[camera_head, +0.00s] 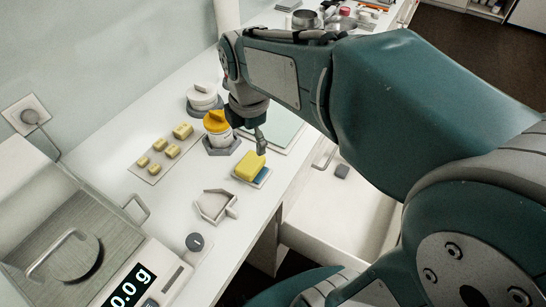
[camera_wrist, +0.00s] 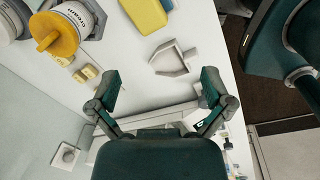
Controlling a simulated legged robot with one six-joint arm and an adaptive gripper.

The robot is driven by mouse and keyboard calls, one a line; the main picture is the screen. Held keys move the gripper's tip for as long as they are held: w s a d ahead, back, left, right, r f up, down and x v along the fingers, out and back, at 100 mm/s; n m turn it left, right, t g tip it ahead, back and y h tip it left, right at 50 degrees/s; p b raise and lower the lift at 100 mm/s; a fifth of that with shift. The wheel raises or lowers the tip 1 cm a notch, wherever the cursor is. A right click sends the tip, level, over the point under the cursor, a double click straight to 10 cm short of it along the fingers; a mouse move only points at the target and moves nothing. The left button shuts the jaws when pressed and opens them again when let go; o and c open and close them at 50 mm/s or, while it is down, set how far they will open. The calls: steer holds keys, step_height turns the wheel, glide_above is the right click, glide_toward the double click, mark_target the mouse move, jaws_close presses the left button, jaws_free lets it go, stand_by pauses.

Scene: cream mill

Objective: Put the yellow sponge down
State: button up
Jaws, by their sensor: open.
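The yellow sponge (camera_head: 249,165) rests on a small blue-grey pad or holder (camera_head: 262,177) on the white counter. It also shows at the top edge of the wrist view (camera_wrist: 143,14), partly cut off. My gripper (camera_head: 261,146) is just above and behind the sponge in the head view. In the wrist view my gripper (camera_wrist: 165,78) has its two fingers spread wide with nothing between them. The sponge lies beyond the fingertips, apart from them in that view.
A white scoop-shaped dish (camera_head: 214,204) stands in front of the sponge. A yellow-lidded jar (camera_head: 216,122) is behind left. Several small yellow blocks lie on a mat (camera_head: 150,178). A scale (camera_head: 125,290) stands front left. The counter's right edge is close to the sponge.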

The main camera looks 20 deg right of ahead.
steer(key=s+d+r+m+t, duration=0.1)
steer(key=s+m+t, duration=0.3)
steer(key=s+m, duration=0.7)
steer(key=shift+s+d+r+m, duration=0.2)
steer(key=shift+d+r+m, duration=0.15)
steer(key=shift+m, duration=3.95)
